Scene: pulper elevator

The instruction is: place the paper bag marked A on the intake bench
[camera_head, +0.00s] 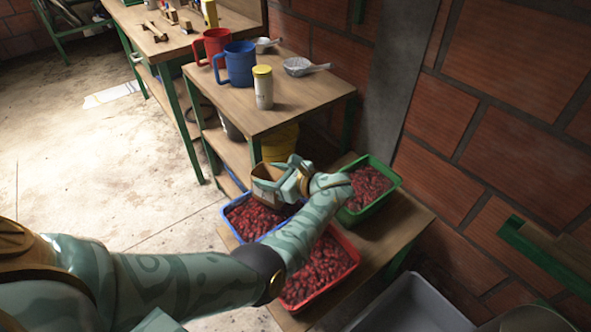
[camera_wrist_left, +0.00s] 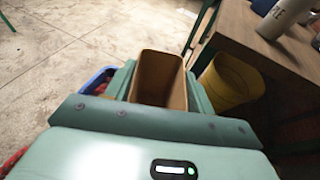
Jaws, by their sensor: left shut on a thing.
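A brown paper bag (camera_head: 264,190) with an open top is in my left gripper (camera_head: 284,178). It also shows in the left wrist view (camera_wrist_left: 158,78), between the green jaws, with its open mouth towards the camera. I cannot read its mark. The gripper is shut on the bag and holds it above the blue tray (camera_head: 232,208) of red cherries in the head view. A low wooden bench (camera_head: 408,218) under the trays and a higher wooden bench (camera_head: 318,98) with mugs stand here. No label shows which is the intake bench. My right gripper is not in view.
Red (camera_head: 350,262) and green (camera_head: 391,178) trays of cherries crowd the low bench. On the higher bench stand a red mug (camera_head: 215,42), a blue mug (camera_head: 238,65), a yellow-lidded jar (camera_head: 263,90) and scoops. A yellow bucket (camera_wrist_left: 232,80) sits beneath. A brick wall (camera_head: 500,150) bounds the right.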

